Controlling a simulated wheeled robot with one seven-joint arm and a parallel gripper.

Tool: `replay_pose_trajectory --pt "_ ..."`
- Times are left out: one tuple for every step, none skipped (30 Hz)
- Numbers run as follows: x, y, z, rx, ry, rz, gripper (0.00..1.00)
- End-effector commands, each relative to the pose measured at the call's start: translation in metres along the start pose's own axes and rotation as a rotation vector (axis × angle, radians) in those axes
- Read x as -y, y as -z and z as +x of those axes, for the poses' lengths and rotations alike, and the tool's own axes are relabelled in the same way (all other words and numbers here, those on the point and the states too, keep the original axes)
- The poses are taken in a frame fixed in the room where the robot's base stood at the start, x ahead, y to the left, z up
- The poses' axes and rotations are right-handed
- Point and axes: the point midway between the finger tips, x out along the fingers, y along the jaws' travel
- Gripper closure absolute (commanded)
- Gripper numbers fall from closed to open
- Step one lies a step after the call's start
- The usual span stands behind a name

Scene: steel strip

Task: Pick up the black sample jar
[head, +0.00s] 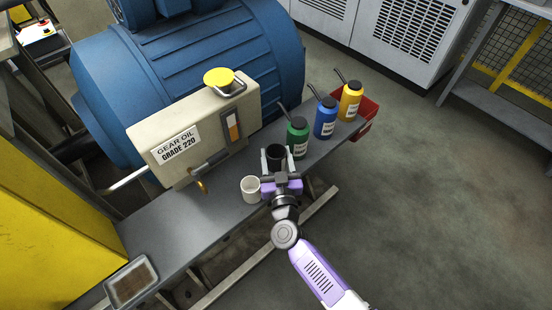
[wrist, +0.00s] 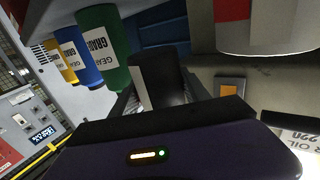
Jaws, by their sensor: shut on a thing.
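The black sample jar (head: 275,153) is on or just above the grey steel strip, between the white cup and the green bottle. I cannot tell whether its base touches the strip. My gripper (head: 276,160) is shut on the jar, with one finger on each side of it. In the wrist view the black jar (wrist: 158,80) is between the fingers, with a pale label patch on its side. Its lower part is hidden behind my gripper in the head view.
A white cup (head: 251,189) stands close left of my gripper. Green (head: 298,138), blue (head: 325,118) and yellow (head: 350,101) bottles stand to the right, before a red bin (head: 368,112). A gear oil tank (head: 180,125) is behind left. A metal tray (head: 131,284) lies at the near left end.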

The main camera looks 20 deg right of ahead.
Motion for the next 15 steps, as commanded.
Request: replay_pose_trajectory --pt "-0.001 0.020 0.000 -0.002 -0.001 0.002 0.90" --pt "-0.001 0.027 0.000 -0.002 -0.001 0.002 0.90" --pt "0.000 0.037 0.000 -0.003 0.000 0.002 0.90" --pt "0.000 0.045 0.000 -0.002 0.000 0.003 0.90" --pt "0.000 0.053 0.000 -0.003 0.000 0.002 0.90" --pt "-0.001 0.062 0.000 -0.002 -0.001 0.003 0.90" --pt "-0.001 0.069 0.000 -0.003 -0.002 0.003 0.90" --pt "-0.001 0.076 0.000 -0.003 -0.002 0.003 0.90" --pt "-0.001 0.084 0.000 -0.002 -0.001 0.003 0.90" --pt "0.000 0.090 0.000 -0.002 -0.001 0.002 0.90" --pt "0.000 0.095 0.000 -0.002 0.000 0.002 0.90" --pt "0.000 0.101 0.000 -0.001 0.000 0.002 0.90" --pt "0.000 0.105 0.000 -0.001 0.000 0.002 0.90" --pt "-0.001 0.109 0.000 -0.001 -0.001 0.001 0.90" --pt "-0.001 0.114 0.000 -0.001 -0.001 0.002 0.90"
